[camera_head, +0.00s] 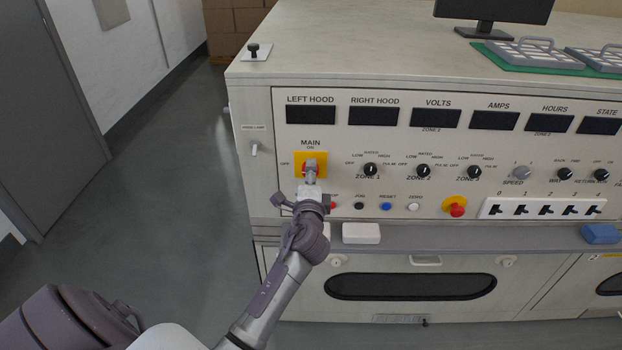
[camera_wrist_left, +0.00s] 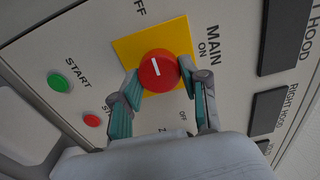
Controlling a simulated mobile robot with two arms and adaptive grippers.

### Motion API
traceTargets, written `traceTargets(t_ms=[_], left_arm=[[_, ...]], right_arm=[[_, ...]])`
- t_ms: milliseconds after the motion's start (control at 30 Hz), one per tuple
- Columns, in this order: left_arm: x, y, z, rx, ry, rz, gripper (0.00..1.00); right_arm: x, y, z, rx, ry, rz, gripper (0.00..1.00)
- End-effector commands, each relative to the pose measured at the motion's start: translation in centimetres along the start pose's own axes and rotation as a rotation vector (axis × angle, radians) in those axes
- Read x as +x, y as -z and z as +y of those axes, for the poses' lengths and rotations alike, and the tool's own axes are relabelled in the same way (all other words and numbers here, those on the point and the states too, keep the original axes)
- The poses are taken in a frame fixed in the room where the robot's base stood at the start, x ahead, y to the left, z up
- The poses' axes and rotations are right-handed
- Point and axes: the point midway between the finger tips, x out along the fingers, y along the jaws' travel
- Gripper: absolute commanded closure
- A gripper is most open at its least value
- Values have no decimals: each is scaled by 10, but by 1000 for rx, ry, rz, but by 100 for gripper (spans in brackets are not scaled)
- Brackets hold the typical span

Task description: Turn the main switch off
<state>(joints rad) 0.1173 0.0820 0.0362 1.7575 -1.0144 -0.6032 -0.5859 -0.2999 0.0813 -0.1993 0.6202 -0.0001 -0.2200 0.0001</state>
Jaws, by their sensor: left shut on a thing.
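The main switch is a round red knob (camera_wrist_left: 158,72) on a yellow plate (camera_wrist_left: 124,47), with MAIN and ON lettered above the plate on the panel. The yellow plate (camera_head: 321,156) also shows in the head view at the panel's left end. My left gripper (camera_head: 311,168) reaches the switch from the front and hides most of the knob there. In the left wrist view its fingers (camera_wrist_left: 160,69) are shut on the knob, one on each side. The knob's white mark points toward the OFF lettering. My right gripper is not in view.
A green start button (camera_wrist_left: 60,81) and a small red button (camera_wrist_left: 92,121) sit near the switch. A red emergency knob on yellow (camera_head: 456,207) is further right. A white block (camera_head: 361,233) lies on the ledge below. Open floor (camera_head: 170,180) is left of the bench.

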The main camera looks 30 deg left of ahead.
Motion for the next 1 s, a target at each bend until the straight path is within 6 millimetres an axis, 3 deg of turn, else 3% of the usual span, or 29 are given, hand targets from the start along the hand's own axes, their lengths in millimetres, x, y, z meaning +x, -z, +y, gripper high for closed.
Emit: traceTargets(t_ms=[600, 633, 767, 1000], left_arm=[[0, 0, 2, -44, -5, 0, 90], [0, 0, 2, -44, -5, 0, 54], [0, 0, 2, -44, -4, 0, 32], [0, 0, 1, -42, -2, 0, 30]], right_arm=[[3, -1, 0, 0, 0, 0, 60], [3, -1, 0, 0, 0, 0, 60], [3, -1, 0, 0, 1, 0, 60], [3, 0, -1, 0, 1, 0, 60]])
